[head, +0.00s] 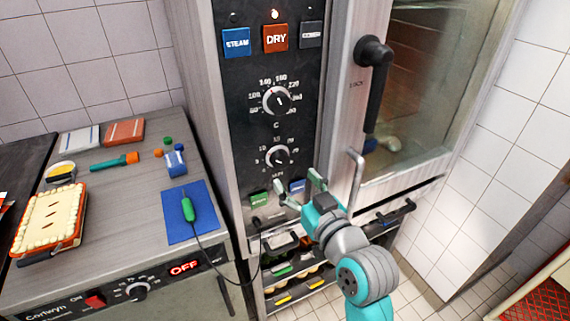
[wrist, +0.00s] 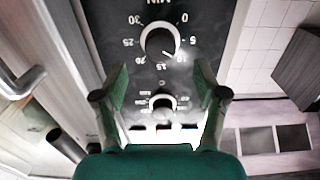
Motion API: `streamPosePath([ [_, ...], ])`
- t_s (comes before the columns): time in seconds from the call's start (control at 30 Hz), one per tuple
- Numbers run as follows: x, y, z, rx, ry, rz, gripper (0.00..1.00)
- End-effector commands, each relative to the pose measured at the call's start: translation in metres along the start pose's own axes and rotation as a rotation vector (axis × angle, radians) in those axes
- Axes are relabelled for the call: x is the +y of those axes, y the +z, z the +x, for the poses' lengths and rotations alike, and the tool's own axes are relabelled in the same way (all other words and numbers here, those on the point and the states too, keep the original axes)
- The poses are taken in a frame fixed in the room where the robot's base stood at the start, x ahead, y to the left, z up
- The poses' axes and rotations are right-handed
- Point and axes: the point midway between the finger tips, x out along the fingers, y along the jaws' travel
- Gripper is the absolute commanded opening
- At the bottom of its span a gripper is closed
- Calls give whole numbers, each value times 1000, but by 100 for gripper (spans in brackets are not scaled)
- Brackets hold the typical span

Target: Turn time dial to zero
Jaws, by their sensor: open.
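The time dial (head: 278,157) is the lower of two round knobs on the oven's black control panel, marked in minutes. In the wrist view the time dial (wrist: 159,42) appears upside down, and its pointer line aims close to the 10 mark. The 0 mark (wrist: 184,18) lies at the upper right of it there. My gripper (head: 300,184) is open and empty, below and right of the dial in the head view. In the wrist view my gripper's fingers (wrist: 160,78) are spread wide, apart from the dial, which shows just beyond their tips.
The temperature dial (head: 276,100) sits above the time dial. Green and blue buttons (head: 297,186) lie close to my fingers. The oven door handle (head: 374,80) sticks out at the right. A counter (head: 110,200) with a pie and tools stands left.

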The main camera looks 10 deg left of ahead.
Motion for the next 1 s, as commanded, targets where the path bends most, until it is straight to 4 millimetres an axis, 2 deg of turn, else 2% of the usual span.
streamPosePath([
  [0.2,0,-1,39,1,-1,0,72],
  [0.4,0,0,61,0,1,0,72],
  [0.8,0,0,68,0,1,0,72],
  [0.83,0,0,68,1,1,0,69],
  [0.87,0,0,68,0,1,0,62],
  [1.0,0,0,68,0,1,0,27],
])
